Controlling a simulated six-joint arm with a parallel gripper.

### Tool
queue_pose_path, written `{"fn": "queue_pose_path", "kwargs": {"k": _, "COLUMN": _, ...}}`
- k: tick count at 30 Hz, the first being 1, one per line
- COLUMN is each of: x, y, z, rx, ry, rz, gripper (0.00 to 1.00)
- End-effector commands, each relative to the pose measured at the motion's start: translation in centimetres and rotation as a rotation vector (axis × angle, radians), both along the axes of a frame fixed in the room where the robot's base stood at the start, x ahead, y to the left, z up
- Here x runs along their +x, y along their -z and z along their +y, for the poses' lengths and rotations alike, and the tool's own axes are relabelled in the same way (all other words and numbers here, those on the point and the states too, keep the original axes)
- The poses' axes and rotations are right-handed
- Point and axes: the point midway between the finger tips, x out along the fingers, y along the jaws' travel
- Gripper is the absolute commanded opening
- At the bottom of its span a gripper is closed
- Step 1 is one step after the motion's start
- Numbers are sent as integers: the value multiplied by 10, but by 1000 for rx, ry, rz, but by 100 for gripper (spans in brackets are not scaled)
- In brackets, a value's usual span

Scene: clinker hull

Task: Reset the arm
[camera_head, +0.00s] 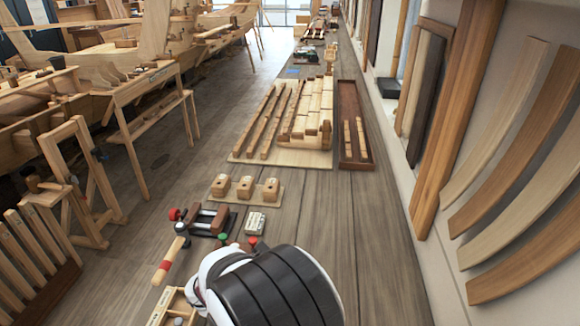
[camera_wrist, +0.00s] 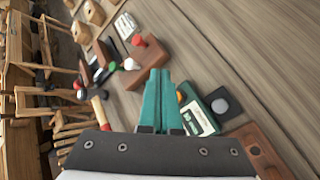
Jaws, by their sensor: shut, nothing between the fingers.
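My gripper (camera_wrist: 158,80) shows in the wrist view as two teal fingers pressed together, with nothing between them. It is above the wooden bench (camera_wrist: 225,45). In the head view only my white and black arm shows at the bottom, and it hides the gripper. A green device with a pale label (camera_wrist: 200,118) lies just right of the fingers in the wrist view. I cannot tell from these frames how far above the bench the fingertips are.
Farther off are a board of planks (camera_head: 238,158) and a dark tray (camera_head: 348,108). Bare bench (camera_head: 370,215) lies to the right.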

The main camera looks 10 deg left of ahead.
Motion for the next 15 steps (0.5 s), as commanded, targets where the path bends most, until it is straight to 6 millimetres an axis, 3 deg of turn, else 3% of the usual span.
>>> {"fn": "queue_pose_path", "kwargs": {"k": 2, "x": 5, "y": -32, "z": -59, "rx": 97, "ry": 260, "rz": -11, "gripper": 0}}
{"fn": "queue_pose_path", "kwargs": {"k": 3, "x": 0, "y": -48, "z": -98, "rx": 163, "ry": 440, "rz": -15, "gripper": 0}}
{"fn": "queue_pose_path", "kwargs": {"k": 5, "x": -19, "y": -69, "z": -158, "rx": 269, "ry": 728, "rz": -15, "gripper": 0}}
{"fn": "queue_pose_path", "kwargs": {"k": 6, "x": -41, "y": -79, "z": -195, "rx": 343, "ry": 929, "rz": -10, "gripper": 0}}
{"fn": "queue_pose_path", "kwargs": {"k": 8, "x": -85, "y": -89, "z": -243, "rx": 462, "ry": 1244, "rz": 9, "gripper": 0}}
{"fn": "queue_pose_path", "kwargs": {"k": 9, "x": -119, "y": -92, "z": -265, "rx": 548, "ry": 1457, "rz": 28, "gripper": 0}}
{"fn": "queue_pose_path", "kwargs": {"k": 12, "x": -209, "y": -93, "z": -284, "rx": 770, "ry": 1963, "rz": 120, "gripper": 0}}
{"fn": "queue_pose_path", "kwargs": {"k": 15, "x": -273, "y": -92, "z": -263, "rx": 965, "ry": 2344, "rz": 258, "gripper": 0}}
